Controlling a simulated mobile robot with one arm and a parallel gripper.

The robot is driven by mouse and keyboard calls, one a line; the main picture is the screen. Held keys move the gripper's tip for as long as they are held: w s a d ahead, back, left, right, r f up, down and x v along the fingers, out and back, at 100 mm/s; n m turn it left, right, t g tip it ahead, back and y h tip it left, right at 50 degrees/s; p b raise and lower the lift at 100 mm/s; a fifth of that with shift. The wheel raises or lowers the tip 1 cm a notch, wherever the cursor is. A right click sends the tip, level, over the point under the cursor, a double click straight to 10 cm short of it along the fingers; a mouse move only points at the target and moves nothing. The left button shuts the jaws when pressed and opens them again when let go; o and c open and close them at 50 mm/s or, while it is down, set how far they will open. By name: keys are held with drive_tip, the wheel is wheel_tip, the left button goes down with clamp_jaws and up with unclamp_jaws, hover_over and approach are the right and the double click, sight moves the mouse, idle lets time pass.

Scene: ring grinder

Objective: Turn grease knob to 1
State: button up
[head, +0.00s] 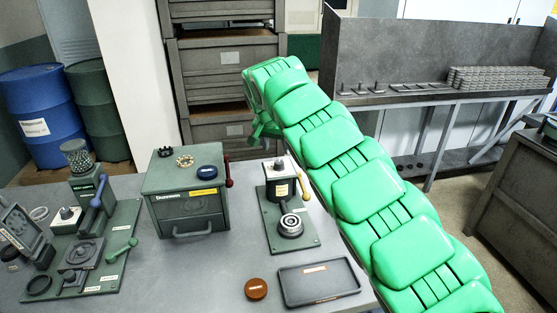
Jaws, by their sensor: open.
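Two small white boxes with dark knobs show in the head view. One knob (279,164) is on top of the upright unit on the right green baseplate (308,238), with a yellow-tipped lever beside it. The other knob (66,213) is on the left green machine plate. Their markings are too small to read, so I cannot tell which is the grease knob or its setting. My gripper (262,130) is at the end of my green arm, beyond the right unit and apart from both knobs. It is open; its fingertips are partly hidden by the arm.
A green box with a drawer (187,208) stands between the two machines, with rings on top. A round dark-and-silver part (291,226) sits before the right unit. A black tray (340,293) and brown disc (256,289) lie at the front. Grey drawers (222,55) stand behind.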

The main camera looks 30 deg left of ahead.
sight(279, 162)
drive_tip(key=shift+x, duration=3.9)
drive_tip(key=c, duration=1)
drive_tip(key=shift+c, duration=0.2)
